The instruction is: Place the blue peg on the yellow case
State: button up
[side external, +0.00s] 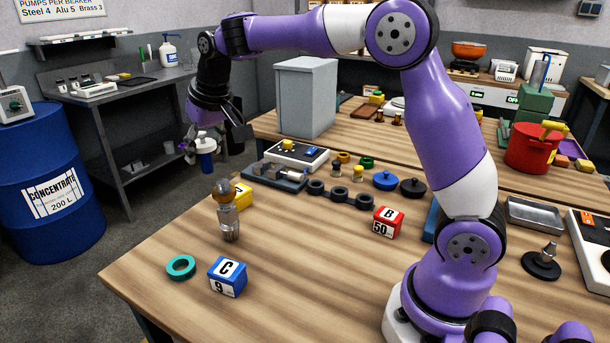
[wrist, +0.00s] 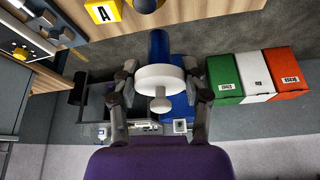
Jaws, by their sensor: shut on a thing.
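The blue peg (side external: 207,160) has a white collar and hangs from my gripper (side external: 203,142) in the side view. In the wrist view its white collar (wrist: 160,78) and knob sit between the two fingers, with the blue body (wrist: 158,45) beyond. My gripper is shut on it, off the table's far left edge and above the floor. The yellow case (side external: 243,196) stands on the table, lower and to the right of the peg, partly hidden behind a metal tool. Its "A" face (wrist: 102,11) shows at the top of the wrist view.
A blue case (side external: 227,277) and a teal ring (side external: 181,267) lie nearer. A grey vise-like block (side external: 275,177) and black rings (side external: 340,193) are to the right. The table's front middle is clear.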

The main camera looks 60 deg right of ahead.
jog(key=w+d+f, duration=0.1)
jog(key=d+f, duration=0.1)
jog(key=d, duration=0.1)
jog(key=w+d+f, duration=0.1)
jog(key=d+f, duration=0.1)
jog(key=d, duration=0.2)
jog(key=w+d+f, duration=0.1)
jog(key=d+f, duration=0.1)
jog(key=d, duration=0.1)
jog(key=shift+w+d+f, duration=0.1)
jog(key=shift+d+f, duration=0.1)
jog(key=shift+f, duration=0.15)
jog(key=shift+d+f, duration=0.1)
jog(key=shift+f, duration=1.95)
jog(key=o, duration=1.3)
jog(key=shift+f, duration=0.1)
